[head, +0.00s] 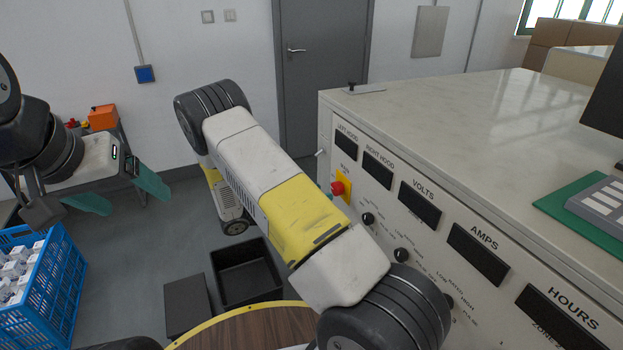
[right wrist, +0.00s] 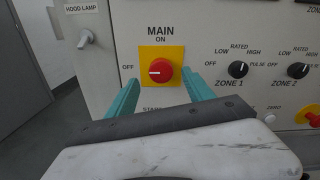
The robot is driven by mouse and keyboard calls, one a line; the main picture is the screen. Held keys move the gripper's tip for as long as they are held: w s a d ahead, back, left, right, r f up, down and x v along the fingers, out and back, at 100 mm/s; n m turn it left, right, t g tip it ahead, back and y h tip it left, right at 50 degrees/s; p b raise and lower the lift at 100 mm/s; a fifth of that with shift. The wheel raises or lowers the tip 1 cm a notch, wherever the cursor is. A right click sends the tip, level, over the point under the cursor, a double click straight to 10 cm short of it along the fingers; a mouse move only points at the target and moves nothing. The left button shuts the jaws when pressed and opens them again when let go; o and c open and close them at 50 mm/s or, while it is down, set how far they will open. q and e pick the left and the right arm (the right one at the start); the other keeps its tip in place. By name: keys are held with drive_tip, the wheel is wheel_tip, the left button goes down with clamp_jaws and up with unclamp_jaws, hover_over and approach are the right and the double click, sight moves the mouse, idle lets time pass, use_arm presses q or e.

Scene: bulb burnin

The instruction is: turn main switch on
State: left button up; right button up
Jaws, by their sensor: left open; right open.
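The main switch (right wrist: 160,71) is a red round knob on a yellow plate on the panel front. Its white mark lies level, pointing left toward OFF; ON is printed above. It also shows in the head view (head: 337,188), beside my right arm. My right gripper (right wrist: 162,81) is open, with its teal fingers left and right of the knob's lower part. I cannot tell whether they touch the plate or knob. In the head view my forearm hides most of this gripper. My left gripper (head: 138,204) is open and empty at the left, away from the panel.
Zone knobs (right wrist: 238,70) sit right of the switch, and a hood lamp toggle (right wrist: 84,38) sits left. A blue crate (head: 70,300) of white boxes, a black bin (head: 245,283) and a round wooden table (head: 250,330) stand below. Floor is free near the door (head: 322,80).

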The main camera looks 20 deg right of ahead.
sight(334, 190)
drive_tip(key=shift+w+d, duration=0.2)
drive_tip(key=shift+d, duration=1.8)
clamp_jaws()
